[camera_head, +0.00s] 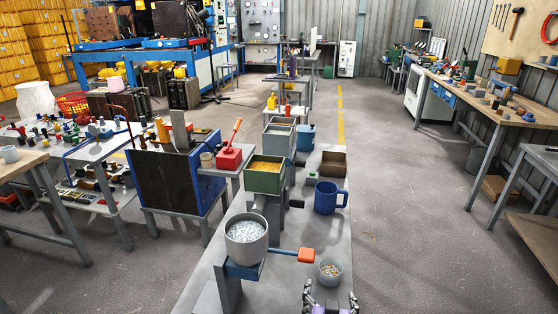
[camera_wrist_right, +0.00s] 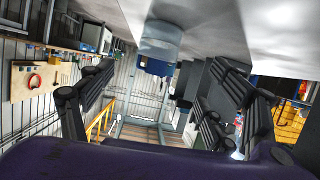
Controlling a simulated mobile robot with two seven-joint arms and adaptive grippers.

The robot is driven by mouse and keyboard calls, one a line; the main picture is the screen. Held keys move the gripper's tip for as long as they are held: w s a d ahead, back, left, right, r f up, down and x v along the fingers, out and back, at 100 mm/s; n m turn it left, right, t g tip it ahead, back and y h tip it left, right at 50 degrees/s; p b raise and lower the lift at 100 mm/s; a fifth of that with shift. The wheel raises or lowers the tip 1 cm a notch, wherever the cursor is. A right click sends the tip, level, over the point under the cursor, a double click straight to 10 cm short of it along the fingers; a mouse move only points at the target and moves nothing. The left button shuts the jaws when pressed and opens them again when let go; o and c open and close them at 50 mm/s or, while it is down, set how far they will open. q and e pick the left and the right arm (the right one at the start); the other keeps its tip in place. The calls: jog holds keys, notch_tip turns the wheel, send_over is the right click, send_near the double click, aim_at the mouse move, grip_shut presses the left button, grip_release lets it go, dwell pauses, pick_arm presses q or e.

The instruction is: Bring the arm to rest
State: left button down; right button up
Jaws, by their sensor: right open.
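My right gripper (camera_head: 330,298) is at the bottom edge of the head view, over the near end of the grey bench (camera_head: 205,290). Its fingers are spread apart with nothing between them, as the right wrist view also shows (camera_wrist_right: 160,88). Just beyond it in the head view stands a small grey cup (camera_head: 330,282) with coloured bits in it. In the wrist view, which looks upside down, a pale cup (camera_wrist_right: 160,40) and a blue shape behind it (camera_wrist_right: 153,67) hang from the bench top, apart from the fingers. My left gripper is not in view.
An orange-ended lever (camera_head: 305,255) sticks out near the cup. The floor right of the bench is clear.

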jog(key=s+n+y, duration=0.1)
jog(key=s+a+n, duration=0.1)
jog(key=s, duration=0.1)
jog(key=s+f+y, duration=0.1)
jog(key=s, duration=0.1)
jog(key=shift+a+n+y+p, duration=0.3)
jog(key=shift+a+n, duration=0.1)
pick_arm(q)
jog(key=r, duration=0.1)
jog(key=p, duration=0.1)
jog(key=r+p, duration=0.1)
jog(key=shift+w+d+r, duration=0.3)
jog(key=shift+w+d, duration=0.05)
pick_arm(e)
jog(key=s+d+f+g, duration=0.1)
jog(key=s+f, duration=0.1)
jog(key=s, duration=0.7)
jog(key=s+d+f+g, duration=0.1)
jog(key=s+f, duration=0.1)
jog(key=s, duration=0.8)
jog(key=s+d+f+g+y, duration=0.1)
jog(key=s+f+g, duration=0.1)
jog(key=s, duration=0.7)
jog(key=shift+s+d+f, duration=0.2)
jog(key=shift+d+f, duration=0.05)
jog(key=shift+f, duration=0.35)
